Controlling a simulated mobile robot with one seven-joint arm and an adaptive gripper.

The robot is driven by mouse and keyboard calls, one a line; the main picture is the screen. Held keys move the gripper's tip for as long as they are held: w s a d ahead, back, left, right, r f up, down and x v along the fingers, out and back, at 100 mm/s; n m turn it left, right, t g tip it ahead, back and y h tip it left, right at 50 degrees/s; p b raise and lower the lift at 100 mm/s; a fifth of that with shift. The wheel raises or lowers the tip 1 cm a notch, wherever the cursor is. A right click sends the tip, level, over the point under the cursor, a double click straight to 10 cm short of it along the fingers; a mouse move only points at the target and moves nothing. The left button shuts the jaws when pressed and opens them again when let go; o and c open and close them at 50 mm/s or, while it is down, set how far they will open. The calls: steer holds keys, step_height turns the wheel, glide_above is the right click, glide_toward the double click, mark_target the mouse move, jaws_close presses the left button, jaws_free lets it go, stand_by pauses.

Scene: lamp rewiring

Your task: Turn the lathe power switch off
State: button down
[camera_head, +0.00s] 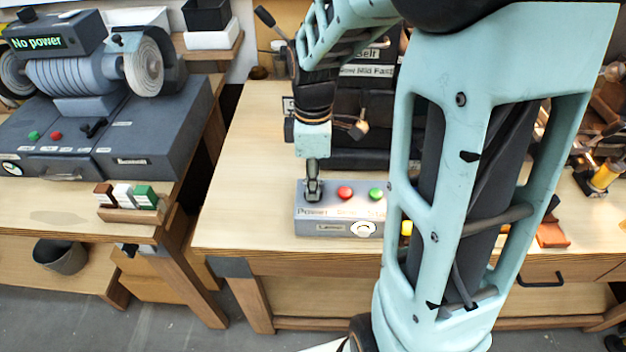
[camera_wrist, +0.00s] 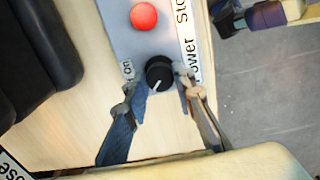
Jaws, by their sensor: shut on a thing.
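The lathe control box (camera_head: 310,225) sits at the front edge of the middle bench, with a red button (camera_head: 345,193) and a green button (camera_head: 376,194). Its left end carries the "Power" label. My gripper (camera_head: 313,192) points down onto that end and hides the switch there. In the wrist view the power switch (camera_wrist: 159,73) is a round black knob with a white pointer line. My gripper (camera_wrist: 158,82) is shut on it, one finger on each side. An "On" label (camera_wrist: 127,69) is beside the knob. I see no "Off" label; the fingers may cover it.
A grinder-like machine (camera_head: 95,75) with a "No power" display stands on the left bench. A block rack (camera_head: 130,212) is at that bench's front. The lathe's dark body is behind the box. Bare benchtop (camera_head: 245,200) lies left of the box.

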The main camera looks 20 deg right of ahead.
steer(key=c, duration=1.6)
jaws_free()
step_height(320, 180, up, 12)
